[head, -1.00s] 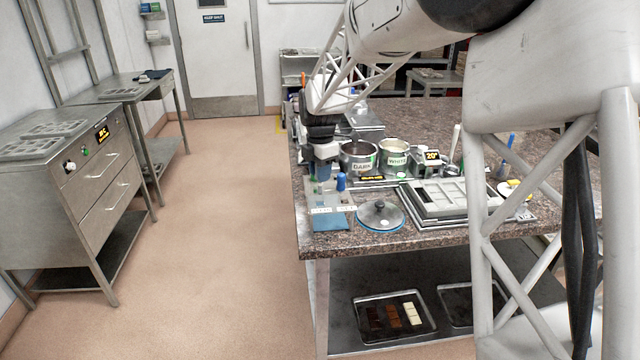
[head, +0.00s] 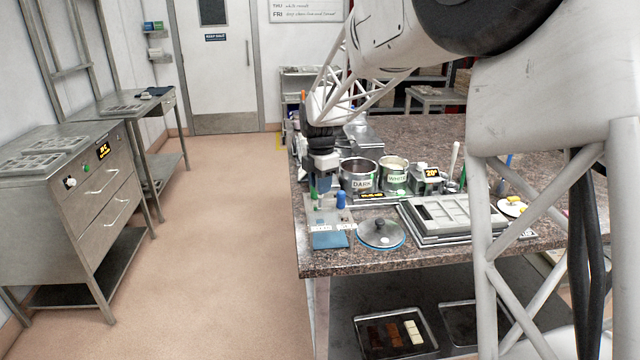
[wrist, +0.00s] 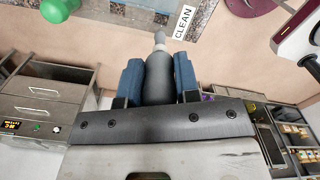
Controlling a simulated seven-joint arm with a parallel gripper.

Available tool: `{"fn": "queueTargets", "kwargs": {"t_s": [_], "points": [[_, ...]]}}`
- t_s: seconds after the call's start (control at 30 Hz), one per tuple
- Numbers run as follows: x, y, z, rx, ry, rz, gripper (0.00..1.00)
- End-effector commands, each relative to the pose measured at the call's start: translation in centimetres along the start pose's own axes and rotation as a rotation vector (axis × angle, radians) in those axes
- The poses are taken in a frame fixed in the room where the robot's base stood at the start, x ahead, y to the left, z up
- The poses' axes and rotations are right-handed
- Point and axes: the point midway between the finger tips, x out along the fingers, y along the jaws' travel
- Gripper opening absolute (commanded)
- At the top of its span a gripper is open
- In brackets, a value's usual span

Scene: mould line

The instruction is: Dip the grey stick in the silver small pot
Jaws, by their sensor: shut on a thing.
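My gripper (wrist: 159,78) is shut on the grey stick (wrist: 160,75), which stands between its two blue fingers with a pale tip beyond them in the wrist view. In the head view my gripper (head: 320,185) is above the tool rack at the table's left edge, left of the pots; the stick cannot be made out there. Two silver pots stand side by side: a larger one labelled DARK (head: 361,183) and a smaller one labelled WHITE (head: 396,183). No pot shows in the wrist view.
The tool rack (head: 331,240) has a blue-handled tool (head: 341,200) and a CLEAN label (wrist: 183,22). A round lid (head: 381,234) and a grey mould (head: 450,215) lie in front of the pots. A small device with a display (head: 428,178) stands right of them.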

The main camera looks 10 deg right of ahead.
Motion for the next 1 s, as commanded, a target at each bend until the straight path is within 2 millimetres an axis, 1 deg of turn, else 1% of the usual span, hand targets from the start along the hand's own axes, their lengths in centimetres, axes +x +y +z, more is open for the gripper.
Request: {"fn": "queueTargets", "kwargs": {"t_s": [0.17, 0.37, 0.6, 0.77, 1.0], "points": [[-0.2, 0.7, 1.1, 0.024, 0.0, 0.0, 0.06], [-0.7, 2.3, 3.5, 0.077, 0.0, -0.001, 0.06], [-1.6, 4.5, 7.6, 0.164, 0.0, 0.0, 0.06], [-2.0, 5.9, 10.4, 0.222, 0.0, 0.001, 0.06], [-2.4, 7.6, 14.8, 0.31, 0.0, 0.0, 0.06]]}}
